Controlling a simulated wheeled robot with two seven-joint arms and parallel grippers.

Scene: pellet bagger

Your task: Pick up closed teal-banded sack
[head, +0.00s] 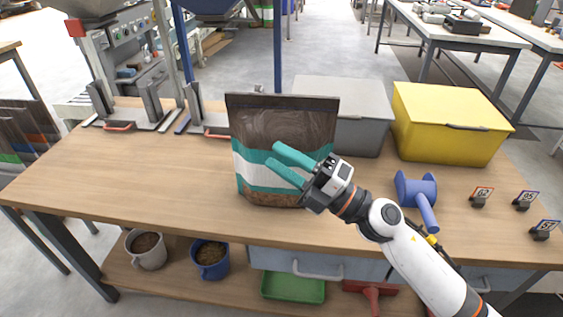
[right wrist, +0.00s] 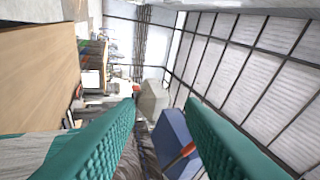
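The teal-banded sack (head: 275,123) stands upright on the wooden workbench (head: 165,175). It is dark brown above, with teal and white bands below and a brown strip at the bottom. Its top edge is straight and flat and looks closed. My right gripper (head: 274,156), with teal fingers, is in front of the sack's banded part in the head view. In the right wrist view its fingers (right wrist: 162,110) are spread apart. A dark surface, probably the sack, shows low between them. I cannot tell whether a finger touches it. My left gripper is out of view.
A grey lidded bin (head: 350,102) stands behind the sack, with a yellow bin (head: 445,120) to the right. A blue tool (head: 415,190) and small numbered tags (head: 481,195) lie at the bench's right.

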